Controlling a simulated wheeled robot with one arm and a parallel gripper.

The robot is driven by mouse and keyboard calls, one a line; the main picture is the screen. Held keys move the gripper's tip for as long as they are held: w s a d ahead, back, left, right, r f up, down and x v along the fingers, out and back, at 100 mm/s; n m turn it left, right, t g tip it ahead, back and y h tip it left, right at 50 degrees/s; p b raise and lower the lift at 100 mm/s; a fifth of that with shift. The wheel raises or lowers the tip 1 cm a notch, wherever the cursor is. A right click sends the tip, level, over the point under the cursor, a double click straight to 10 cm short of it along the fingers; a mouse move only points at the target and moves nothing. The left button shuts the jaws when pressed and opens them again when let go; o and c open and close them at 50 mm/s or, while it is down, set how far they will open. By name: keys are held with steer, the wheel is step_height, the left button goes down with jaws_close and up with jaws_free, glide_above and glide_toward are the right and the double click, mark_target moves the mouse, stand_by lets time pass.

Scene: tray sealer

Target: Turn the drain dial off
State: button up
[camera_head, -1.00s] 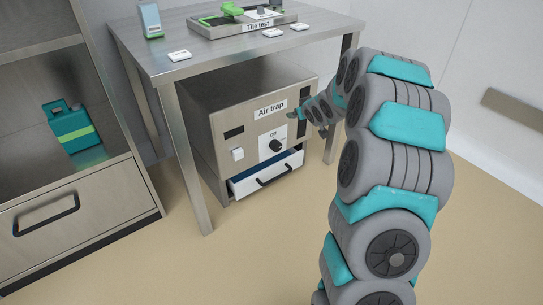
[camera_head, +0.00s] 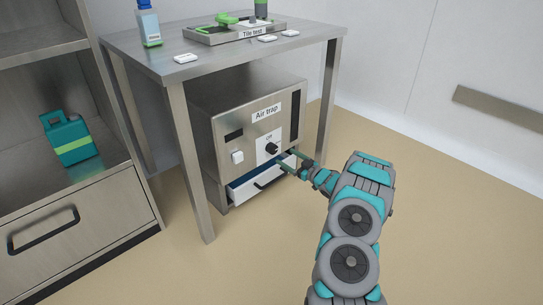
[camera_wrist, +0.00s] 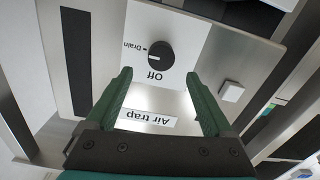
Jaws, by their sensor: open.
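The drain dial (camera_head: 271,149) is a round black knob on a white plate, on the front of the metal air trap box (camera_head: 229,119). The wrist view shows the dial (camera_wrist: 160,55) upside down, with "Off" and "Drain" printed beside it. A small light mark on its face appears to be on the Drain side. My gripper (camera_head: 291,160) is in front of the box, a little right of and below the dial. In the wrist view its two green fingers (camera_wrist: 158,76) are apart with nothing between the tips, and the dial lies just beyond them, untouched.
A shelf cabinet (camera_head: 95,215) is at left. The floor (camera_head: 440,220) at right is clear.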

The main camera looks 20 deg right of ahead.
mark_target(275, 150)
steer(key=b+x, duration=0.1)
steer(key=x, duration=0.6)
steer(key=shift+w+a+f, duration=0.1)
steer(key=shift+w+a, duration=0.05)
steer(key=shift+w, duration=0.15)
steer(key=c, duration=1.4)
